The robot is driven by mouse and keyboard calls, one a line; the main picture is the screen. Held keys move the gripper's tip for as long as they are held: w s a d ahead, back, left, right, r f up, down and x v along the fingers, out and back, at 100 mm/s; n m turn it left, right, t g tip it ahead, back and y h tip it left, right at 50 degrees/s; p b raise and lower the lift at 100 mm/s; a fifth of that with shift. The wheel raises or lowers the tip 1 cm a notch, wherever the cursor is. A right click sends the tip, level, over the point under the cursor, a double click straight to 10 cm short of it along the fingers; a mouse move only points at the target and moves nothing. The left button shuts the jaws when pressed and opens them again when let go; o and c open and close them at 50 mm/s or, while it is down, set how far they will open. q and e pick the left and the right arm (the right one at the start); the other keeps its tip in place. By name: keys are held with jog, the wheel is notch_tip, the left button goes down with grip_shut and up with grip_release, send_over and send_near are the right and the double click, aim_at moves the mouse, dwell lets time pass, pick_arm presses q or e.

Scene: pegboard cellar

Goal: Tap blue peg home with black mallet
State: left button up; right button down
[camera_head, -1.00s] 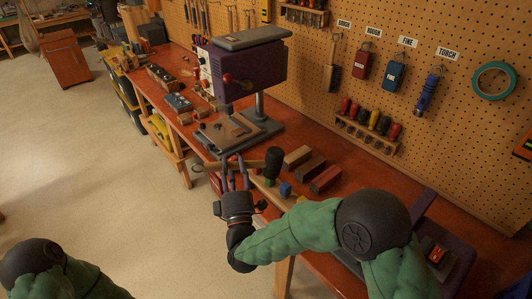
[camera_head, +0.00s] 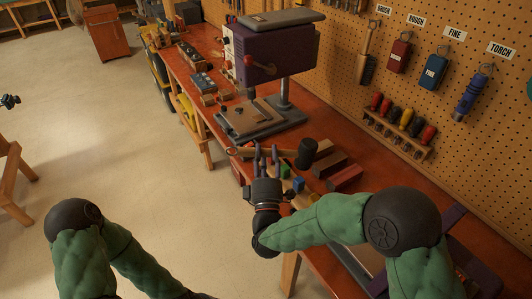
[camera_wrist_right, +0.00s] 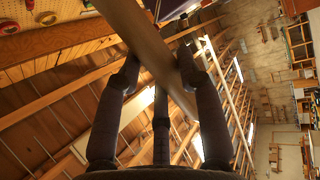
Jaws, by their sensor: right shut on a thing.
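The black mallet's head (camera_head: 306,153) shows in the head view, with its wooden handle (camera_head: 236,151) reaching left. My right gripper (camera_head: 266,152) is shut around the handle and holds the mallet above the bench's front edge. In the right wrist view the handle (camera_wrist_right: 143,32) crosses between the fingers (camera_wrist_right: 160,65). The blue peg (camera_head: 298,184) stands just below the mallet head in the picture, apart from it. A green piece (camera_head: 286,170) shows beside it. The gripper and forearm partly hide what holds the pegs, so the peg's depth cannot be told. My left gripper is out of view.
Several blocks, including a red one (camera_head: 345,178), lie right of the mallet on the orange bench (camera_head: 290,125). A purple drill press (camera_head: 270,50) stands behind. The pegboard (camera_head: 420,65) with hanging tools rises at the right. Open floor (camera_head: 120,130) lies left.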

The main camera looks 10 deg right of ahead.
jog(key=shift+f+b, duration=2.25)
jog(key=shift+f, duration=0.65)
jog(key=shift+r+p, duration=2.25)
jog(key=shift+r, duration=1.1)
jog(key=shift+s, duration=0.1)
jog(key=shift+f, duration=0.2)
notch_tip(320, 180, down, 8)
jog(key=r+b, duration=0.1)
jog(key=b, duration=0.6)
notch_tip(320, 180, up, 5)
jog(key=p, duration=0.4)
jog(key=shift+r, duration=0.1)
